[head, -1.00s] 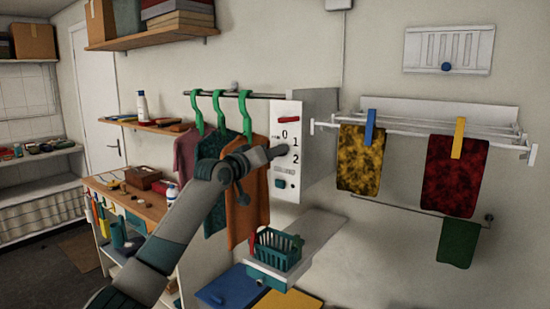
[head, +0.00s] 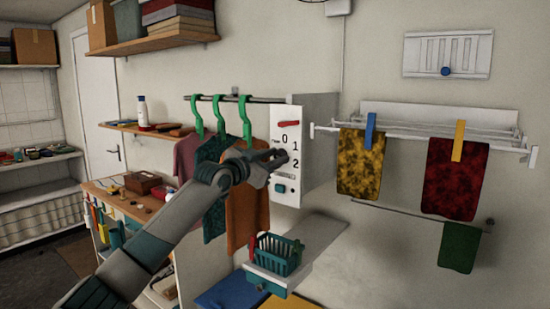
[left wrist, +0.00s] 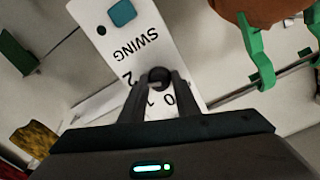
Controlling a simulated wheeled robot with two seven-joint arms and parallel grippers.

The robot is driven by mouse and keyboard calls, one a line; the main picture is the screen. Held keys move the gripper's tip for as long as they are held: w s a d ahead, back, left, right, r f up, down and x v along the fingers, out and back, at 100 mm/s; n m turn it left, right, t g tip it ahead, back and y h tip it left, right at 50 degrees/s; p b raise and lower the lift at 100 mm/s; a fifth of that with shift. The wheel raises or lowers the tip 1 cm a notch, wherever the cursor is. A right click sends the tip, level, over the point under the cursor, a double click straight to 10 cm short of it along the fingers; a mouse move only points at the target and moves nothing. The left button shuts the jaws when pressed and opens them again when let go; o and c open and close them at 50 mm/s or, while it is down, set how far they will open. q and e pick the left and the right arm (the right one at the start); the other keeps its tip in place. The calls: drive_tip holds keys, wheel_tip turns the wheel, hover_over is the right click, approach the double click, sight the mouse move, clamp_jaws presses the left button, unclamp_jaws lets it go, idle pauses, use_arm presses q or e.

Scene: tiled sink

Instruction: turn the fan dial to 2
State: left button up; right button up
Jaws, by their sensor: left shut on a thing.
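The fan control panel (head: 288,198) is the white front of a box on the wall, marked 0, 1 and 2; it also shows in the left wrist view (left wrist: 115,48), upside down with the word SWING. The dark round fan dial (left wrist: 158,75) sits among the numbers. My left gripper (left wrist: 158,88) is shut on the dial, one finger on each side. In the head view my left gripper (head: 279,158) covers the dial, left of the 1 and 2. I cannot tell which number the dial points to. My right gripper is out of view.
Shirts on green hangers (head: 245,118) hang from a rail just left of the panel, close behind my left arm. A teal basket (head: 277,253) stands on a ledge below. A drying rack (head: 430,128) with cloths is to the right.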

use_arm(q)
drive_tip(key=shift+f+m, duration=0.15)
drive_tip(key=shift+m, duration=0.65)
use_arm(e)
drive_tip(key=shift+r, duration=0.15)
use_arm(q)
drive_tip(key=o, duration=1)
drive_tip(key=shift+o, duration=0.2)
drive_tip(key=shift+s+a, duration=0.1)
drive_tip(key=shift+b+v, duration=0.35)
drive_tip(key=shift+v, duration=0.5)
drive_tip(key=b+v, duration=0.5)
drive_tip(key=v, duration=1)
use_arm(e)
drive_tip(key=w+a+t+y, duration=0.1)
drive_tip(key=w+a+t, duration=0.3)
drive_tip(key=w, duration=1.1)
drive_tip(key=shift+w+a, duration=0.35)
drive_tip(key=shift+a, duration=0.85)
